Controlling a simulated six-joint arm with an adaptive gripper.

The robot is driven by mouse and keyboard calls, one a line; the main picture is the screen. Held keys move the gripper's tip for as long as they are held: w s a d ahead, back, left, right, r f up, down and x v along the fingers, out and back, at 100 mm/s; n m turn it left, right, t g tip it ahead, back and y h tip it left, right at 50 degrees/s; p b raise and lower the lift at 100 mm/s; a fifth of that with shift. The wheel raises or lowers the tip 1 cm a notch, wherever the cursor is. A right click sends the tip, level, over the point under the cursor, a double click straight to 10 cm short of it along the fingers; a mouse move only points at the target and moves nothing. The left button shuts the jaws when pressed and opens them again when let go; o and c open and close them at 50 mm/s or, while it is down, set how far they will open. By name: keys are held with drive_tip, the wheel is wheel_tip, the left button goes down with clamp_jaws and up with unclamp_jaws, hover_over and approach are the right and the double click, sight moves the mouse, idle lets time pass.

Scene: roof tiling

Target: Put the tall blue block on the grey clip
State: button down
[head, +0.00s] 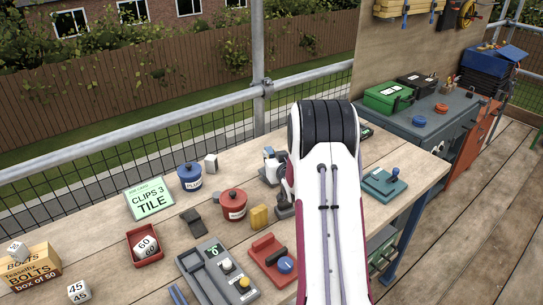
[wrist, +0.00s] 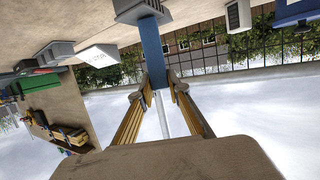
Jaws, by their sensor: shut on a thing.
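The tall blue block (wrist: 152,48) is upright between the fingertips of my gripper (wrist: 157,88) in the wrist view, which looks upside down. My gripper is shut on its upper end. The block's far end meets the grey clip (wrist: 140,10) in the picture. I cannot tell whether they touch or a gap is between them. In the head view my white arm hides most of the gripper and the block.
Near the arm in the head view are a red pot (head: 232,204), a yellow block (head: 259,217), a blue pot (head: 190,177) and a pale cube (head: 211,163). A red base (head: 268,262) and a grey panel (head: 216,277) lie in front. A teal base (head: 383,185) lies right.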

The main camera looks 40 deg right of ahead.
drive_tip(key=shift+f, duration=0.15)
drive_tip(key=c, duration=1.9)
unclamp_jaws()
drive_tip(key=v, duration=1.2)
drive_tip(key=shift+r, duration=0.2)
